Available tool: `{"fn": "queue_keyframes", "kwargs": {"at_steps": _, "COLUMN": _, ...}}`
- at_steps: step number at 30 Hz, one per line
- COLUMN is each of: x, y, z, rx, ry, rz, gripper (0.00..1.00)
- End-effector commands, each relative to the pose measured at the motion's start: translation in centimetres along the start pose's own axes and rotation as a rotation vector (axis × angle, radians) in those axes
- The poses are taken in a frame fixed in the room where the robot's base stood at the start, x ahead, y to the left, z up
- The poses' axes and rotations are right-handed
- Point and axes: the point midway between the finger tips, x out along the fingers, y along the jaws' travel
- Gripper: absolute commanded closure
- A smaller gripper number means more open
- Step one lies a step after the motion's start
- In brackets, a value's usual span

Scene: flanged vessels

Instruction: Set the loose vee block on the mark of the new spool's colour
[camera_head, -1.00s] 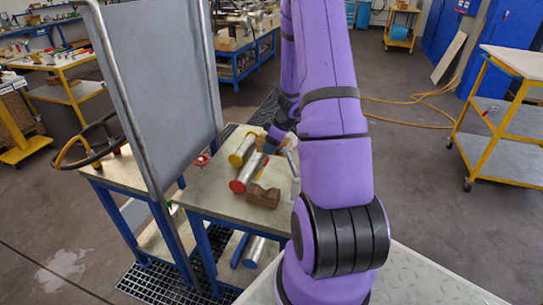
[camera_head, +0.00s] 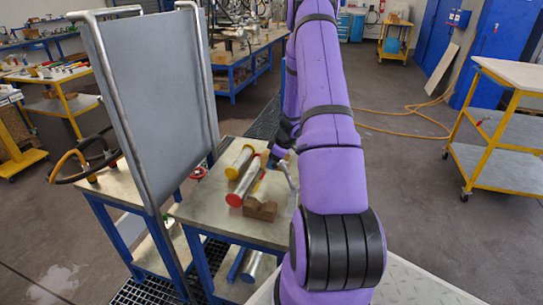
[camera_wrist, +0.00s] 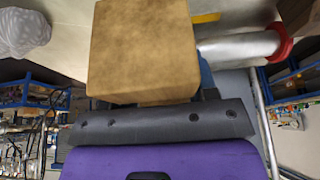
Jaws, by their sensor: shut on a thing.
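My gripper (camera_head: 273,157) is over the steel-topped table, partly hidden by my arm. It is shut on a brown vee block (camera_wrist: 143,50), which fills the upper middle of the wrist view and hides the fingertips. Another brown vee block (camera_head: 261,208) sits near the table's front. A silver spool with a red end flange (camera_head: 234,200) lies just left of it, and its red end also shows in the wrist view (camera_wrist: 281,43). A silver spool with yellow flanges (camera_head: 240,162) lies farther back. A small yellow patch (camera_wrist: 205,17) shows beyond the held block; I cannot tell what it is.
A small red handwheel (camera_head: 198,173) is at the table's left edge. A yellow trolley (camera_head: 500,150) stands far right. Bare floor lies between.

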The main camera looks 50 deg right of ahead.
Motion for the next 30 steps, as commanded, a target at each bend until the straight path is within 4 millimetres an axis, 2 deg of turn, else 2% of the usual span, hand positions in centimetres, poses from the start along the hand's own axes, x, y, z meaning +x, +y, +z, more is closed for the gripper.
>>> {"fn": "queue_keyframes", "kwargs": {"at_steps": 4, "x": 0.6, "y": 0.4, "z": 0.3, "rx": 0.002, "ry": 0.003, "rz": 0.001, "gripper": 0.74}}
{"fn": "queue_keyframes", "kwargs": {"at_steps": 17, "x": 0.6, "y": 0.3, "z": 0.2, "rx": -0.001, "ry": 0.002, "rz": 0.000, "gripper": 0.74}}
{"fn": "queue_keyframes", "kwargs": {"at_steps": 30, "x": 3.8, "y": 0.4, "z": 1.6, "rx": 0.004, "ry": 0.003, "rz": 0.000, "gripper": 0.74}}
